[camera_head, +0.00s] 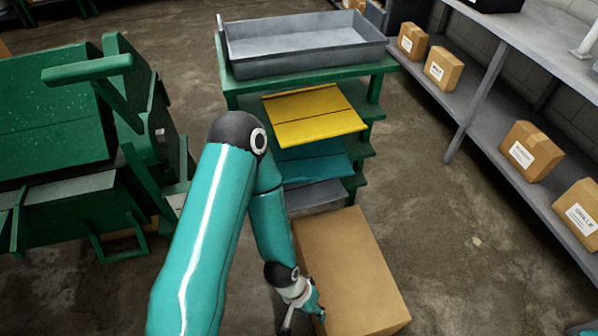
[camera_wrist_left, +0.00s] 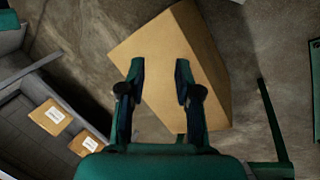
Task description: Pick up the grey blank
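The grey blank (camera_head: 315,197) lies on a low shelf of the green rack, under the teal and yellow sheets. Only part of it shows in the head view; a cardboard box (camera_head: 350,275) stands in front and hides some of it. My left gripper (camera_head: 303,322) is low beside the left edge of the box, in front of the rack and apart from the blank. In the left wrist view my left gripper (camera_wrist_left: 160,72) is open, with the box (camera_wrist_left: 180,60) beyond its fingers and nothing held. The blank cannot be made out there.
The green rack (camera_head: 232,88) carries a grey tray (camera_head: 305,62) on top, with a yellow sheet (camera_head: 315,115) and a teal sheet (camera_head: 312,165) below. A green machine (camera_head: 60,120) stands left. Shelving (camera_head: 500,90) with cartons lines the right. Floor between rack and shelving is clear.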

